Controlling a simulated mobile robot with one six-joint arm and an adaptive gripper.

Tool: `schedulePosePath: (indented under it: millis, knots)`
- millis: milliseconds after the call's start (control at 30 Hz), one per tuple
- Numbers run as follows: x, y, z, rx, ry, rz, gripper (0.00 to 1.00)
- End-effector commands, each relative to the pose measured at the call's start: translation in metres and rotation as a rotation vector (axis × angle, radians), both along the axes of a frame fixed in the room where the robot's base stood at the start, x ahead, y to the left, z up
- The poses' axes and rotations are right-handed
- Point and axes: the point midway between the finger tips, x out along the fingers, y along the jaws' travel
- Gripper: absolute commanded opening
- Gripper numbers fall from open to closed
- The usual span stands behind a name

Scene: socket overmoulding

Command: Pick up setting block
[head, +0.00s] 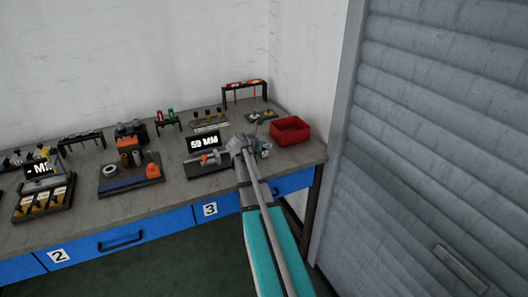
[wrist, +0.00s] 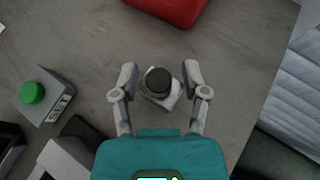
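A small pale block with a round black knob on top, which looks like the setting block (wrist: 173,98), stands on the grey bench in the wrist view. My gripper (wrist: 159,78) is open above it, with one finger on each side of the knob. Gaps show between the fingers and the knob, so nothing is held. In the head view my arm reaches over the bench's right end, and my gripper (head: 259,149) and the wrist largely hide the block there.
A red bin (head: 290,131) stands just beyond the gripper; it also shows in the wrist view (wrist: 172,8). A grey box with a green button (wrist: 42,96) is to the left. A "59 MM" display (head: 203,142) stands left of my arm. Bare bench lies right of the block.

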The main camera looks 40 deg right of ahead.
Motion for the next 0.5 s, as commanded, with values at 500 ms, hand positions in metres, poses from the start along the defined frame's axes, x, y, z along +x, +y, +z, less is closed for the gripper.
schedulePosePath:
  millis: [500]
  knots:
    - [0.0001,0.0002,0.0001,0.000,0.000,0.000,0.00]
